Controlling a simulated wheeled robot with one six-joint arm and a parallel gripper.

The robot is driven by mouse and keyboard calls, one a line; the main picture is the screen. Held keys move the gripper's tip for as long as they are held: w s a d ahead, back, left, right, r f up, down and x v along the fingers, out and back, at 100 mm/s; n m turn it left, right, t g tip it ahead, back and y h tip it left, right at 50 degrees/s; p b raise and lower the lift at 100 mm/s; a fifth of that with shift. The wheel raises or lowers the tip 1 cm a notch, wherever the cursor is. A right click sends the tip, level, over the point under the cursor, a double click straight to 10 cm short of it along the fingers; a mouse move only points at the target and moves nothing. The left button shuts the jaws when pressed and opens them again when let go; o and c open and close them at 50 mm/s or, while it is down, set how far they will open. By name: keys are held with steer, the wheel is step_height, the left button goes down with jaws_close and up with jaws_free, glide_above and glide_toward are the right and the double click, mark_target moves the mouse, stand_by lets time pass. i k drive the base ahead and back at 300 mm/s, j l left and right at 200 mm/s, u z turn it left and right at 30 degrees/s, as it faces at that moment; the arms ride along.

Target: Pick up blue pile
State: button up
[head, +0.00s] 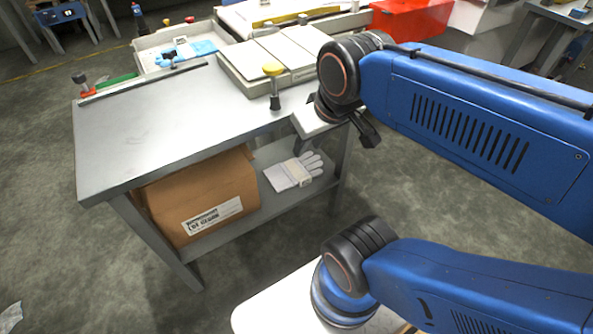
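A light blue crumpled pile (203,48) lies in the grey tray (148,41) at the back of the metal table. A small white and dark item lies against its left side, and I cannot tell what it is. My gripper (336,141) hangs at the table's right front corner, to the right of and nearer than the pile. Its two dark fingers are apart with nothing seen between them. The pile is well away from the gripper, and nothing touches it there.
The metal table (165,125) has a wide bare top at left. A box with pale lids (270,60) and a yellow-topped knob (273,72) stand at its right. A red bin (410,18) is behind.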

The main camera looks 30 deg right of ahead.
mark_target(187, 51)
steer(key=u, duration=0.25)
steer(key=i+j+u, duration=0.1)
steer(key=j+u, duration=0.15)
steer(key=j, duration=0.15)
steer(key=i+j+u, duration=0.25)
steer(key=j, duration=0.2)
steer(key=i+j+u, duration=0.1)
steer(key=j+u, duration=0.15)
steer(key=i+j+u, duration=0.25)
steer(key=j, duration=0.2)
steer(key=i+j+u, duration=0.6)
steer(key=i, duration=0.3)
steer(key=i+z, duration=0.4)
steer(key=i+j+z, duration=0.15)
steer(key=i+z, duration=0.25)
steer(key=i+l+z, duration=0.15)
steer(key=i+z, duration=0.3)
steer(key=i+l+z, duration=0.1)
steer(key=i+z, duration=0.2)
steer(key=z, duration=0.15)
steer(key=i+j+z, duration=0.1)
steer(key=i+z, duration=0.35)
steer(key=i+j+z, duration=0.2)
steer(key=z, duration=0.25)
